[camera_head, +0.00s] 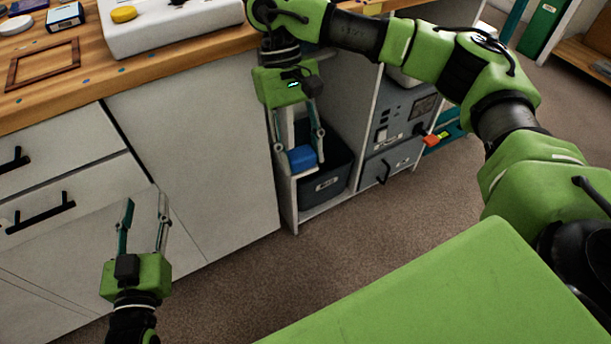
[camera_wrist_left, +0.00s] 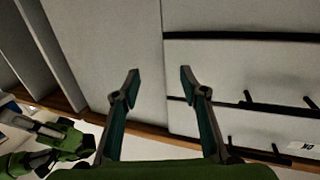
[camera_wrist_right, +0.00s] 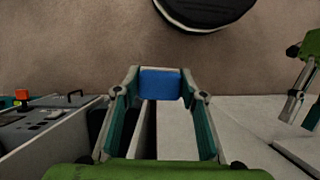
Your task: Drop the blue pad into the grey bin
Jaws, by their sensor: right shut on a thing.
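The blue pad (camera_head: 301,157) is held between the fingertips of my right gripper (camera_head: 303,150), which points down from above. In the right wrist view the pad (camera_wrist_right: 160,84) fills the gap between the two fingers. The grey bin (camera_head: 327,187), dark with a small label, stands on the low shelf just right of and behind the pad in the head view. The pad appears near the bin's left edge, by the shelf's side panel; its exact height over the bin is unclear. My left gripper (camera_head: 144,222) is open and empty before the white cabinet; its fingers are apart in the left wrist view (camera_wrist_left: 158,80).
A white side panel (camera_head: 284,180) borders the bin's bay on the left. A grey machine (camera_head: 395,130) with a handle stands right of it. The wooden worktop (camera_head: 75,70) holds a frame, a small box and a white device. Carpet floor (camera_head: 400,215) is open in front.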

